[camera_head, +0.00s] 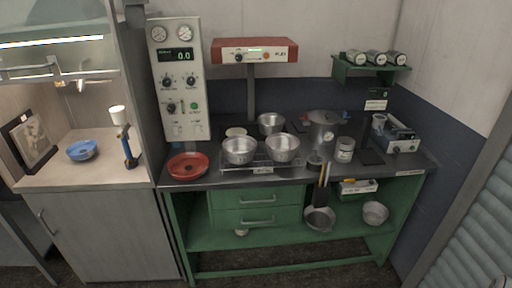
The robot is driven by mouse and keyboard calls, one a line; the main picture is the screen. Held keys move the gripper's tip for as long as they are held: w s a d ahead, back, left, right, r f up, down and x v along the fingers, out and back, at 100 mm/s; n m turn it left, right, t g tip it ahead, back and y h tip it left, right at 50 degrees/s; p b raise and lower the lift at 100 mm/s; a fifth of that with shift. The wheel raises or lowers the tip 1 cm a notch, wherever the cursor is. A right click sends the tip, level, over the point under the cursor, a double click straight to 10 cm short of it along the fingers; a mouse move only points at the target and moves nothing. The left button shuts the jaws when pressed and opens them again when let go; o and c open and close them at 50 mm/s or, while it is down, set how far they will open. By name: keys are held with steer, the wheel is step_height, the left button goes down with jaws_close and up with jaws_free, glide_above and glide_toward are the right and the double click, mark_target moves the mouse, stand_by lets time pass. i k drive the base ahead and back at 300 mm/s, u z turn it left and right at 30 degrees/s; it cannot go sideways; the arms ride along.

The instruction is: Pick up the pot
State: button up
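A grey metal pot (323,137) with a lid stands upright on the dark worktop (408,171), right of centre near the back. Its lid (324,117) is on. Several open metal bowls or pans, including a front left one (239,152), a front right one (283,150) and a back one (271,124), stand to its left. I cannot tell whether these also count as pots. My gripper does not show in this view, so its distance from the pot cannot be seen.
A red dish (188,167) sits at the worktop's left end. A red-topped lamp (254,51) overhangs the back. A dark-handled pan (319,219) and a metal bowl (375,213) are on the green lower shelf (277,236).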

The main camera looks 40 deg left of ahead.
mark_target(238, 149)
steer(key=u, duration=0.15)
steer(key=i, duration=0.65)
steer(key=u, duration=1)
steer(key=i, duration=0.75)
steer(key=u, duration=0.5)
steer(key=k, duration=0.95)
steer(key=u, duration=0.1)
steer(key=i, duration=0.25)
steer(key=u, duration=0.05)
